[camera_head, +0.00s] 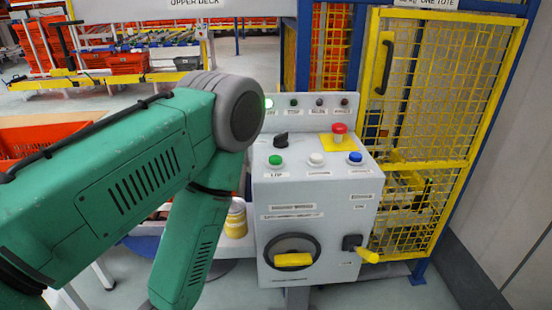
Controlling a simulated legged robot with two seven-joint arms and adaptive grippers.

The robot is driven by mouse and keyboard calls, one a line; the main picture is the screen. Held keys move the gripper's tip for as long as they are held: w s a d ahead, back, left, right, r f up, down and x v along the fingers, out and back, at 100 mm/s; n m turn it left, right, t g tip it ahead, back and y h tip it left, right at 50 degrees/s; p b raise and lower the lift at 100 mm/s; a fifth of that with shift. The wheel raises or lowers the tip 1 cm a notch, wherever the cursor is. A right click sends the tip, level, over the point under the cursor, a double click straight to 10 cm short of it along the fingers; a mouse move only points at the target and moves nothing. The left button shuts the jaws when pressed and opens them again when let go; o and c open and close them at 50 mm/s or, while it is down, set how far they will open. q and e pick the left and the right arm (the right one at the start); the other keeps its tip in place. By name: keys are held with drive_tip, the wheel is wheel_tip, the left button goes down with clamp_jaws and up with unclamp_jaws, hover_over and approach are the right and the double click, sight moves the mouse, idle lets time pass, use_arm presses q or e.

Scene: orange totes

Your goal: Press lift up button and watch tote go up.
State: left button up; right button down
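A grey control box (318,190) stands in the middle. Its sloped top carries a green button (276,160) at the left, a white button (316,159) and a blue button (355,158). The label under the green one seems to end in "UP". A red mushroom button (339,129) sits on a yellow plate behind them. Neither gripper is in view. An orange tote (40,140) shows at the left, partly behind my arm.
A yellow mesh gate (447,90) with a black handle stands right of the box. The box front has a yellow rotary handle (293,260) and a protruding yellow-tipped lever (367,255). A yellow-and-white can (236,220) stands beside the box. More orange totes (126,63) are behind.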

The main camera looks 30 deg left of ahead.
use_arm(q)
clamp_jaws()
